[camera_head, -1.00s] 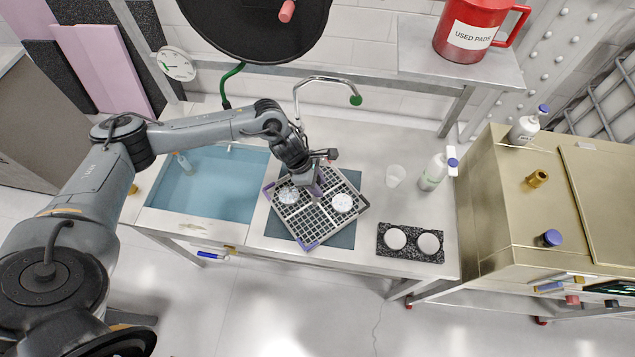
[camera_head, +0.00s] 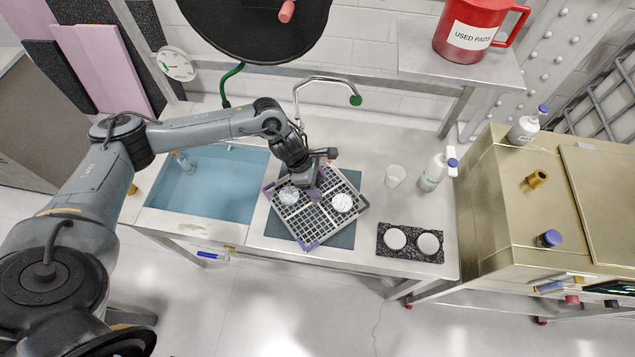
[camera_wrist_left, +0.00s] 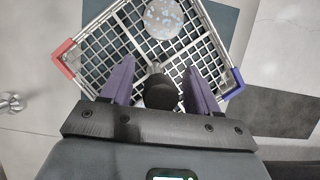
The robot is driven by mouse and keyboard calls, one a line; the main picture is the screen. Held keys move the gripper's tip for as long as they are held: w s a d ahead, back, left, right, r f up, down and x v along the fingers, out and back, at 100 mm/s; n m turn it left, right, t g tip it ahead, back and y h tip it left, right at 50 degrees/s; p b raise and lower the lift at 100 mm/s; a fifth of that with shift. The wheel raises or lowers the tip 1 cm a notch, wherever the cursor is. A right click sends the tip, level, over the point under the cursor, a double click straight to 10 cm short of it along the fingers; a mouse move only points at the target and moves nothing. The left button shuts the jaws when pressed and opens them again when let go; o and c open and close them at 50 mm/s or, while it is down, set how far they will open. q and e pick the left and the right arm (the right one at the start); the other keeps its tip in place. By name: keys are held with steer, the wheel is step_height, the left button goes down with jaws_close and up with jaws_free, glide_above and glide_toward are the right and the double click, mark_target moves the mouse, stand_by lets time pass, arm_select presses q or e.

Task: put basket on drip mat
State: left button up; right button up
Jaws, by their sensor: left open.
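The basket (camera_head: 303,222) is a grey grid rack with purple and red corners. It lies turned at an angle on the dark blue-grey drip mat (camera_head: 345,238), which shows around its edges. Two white round speckled pieces sit in the basket (camera_head: 289,194) (camera_head: 342,202). My left gripper (camera_head: 316,192) is over the basket's middle. In the left wrist view its purple fingers (camera_wrist_left: 158,85) are spread apart, with a dark knob on a post (camera_wrist_left: 160,92) between them. The fingers hold nothing that I can see. My right gripper is not in view.
A blue water basin (camera_head: 210,185) is left of the mat. A faucet (camera_head: 325,82) stands behind.

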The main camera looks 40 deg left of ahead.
arm_select(q)
steer(key=v, duration=1.1)
steer(key=d+f+n+t+h, duration=0.2)
steer(key=d+n+t, duration=0.4)
steer(key=d+n, duration=1.4)
steer(key=s+a+f+n+g+y, duration=0.2)
steer(key=s+a+n, duration=0.2)
steer(key=s+n, duration=0.5)
steer(key=s+a+f+n+g+y, duration=0.2)
steer(key=s+n, duration=0.7)
steer(key=n, duration=0.7)
steer(key=a+f+y, duration=0.1)
steer(key=a, duration=0.1)
steer(key=shift+s+a+n+g+y, duration=0.25)
steer(key=shift+s+n+g+y, duration=0.05)
steer(key=shift+s+n+g, duration=0.1)
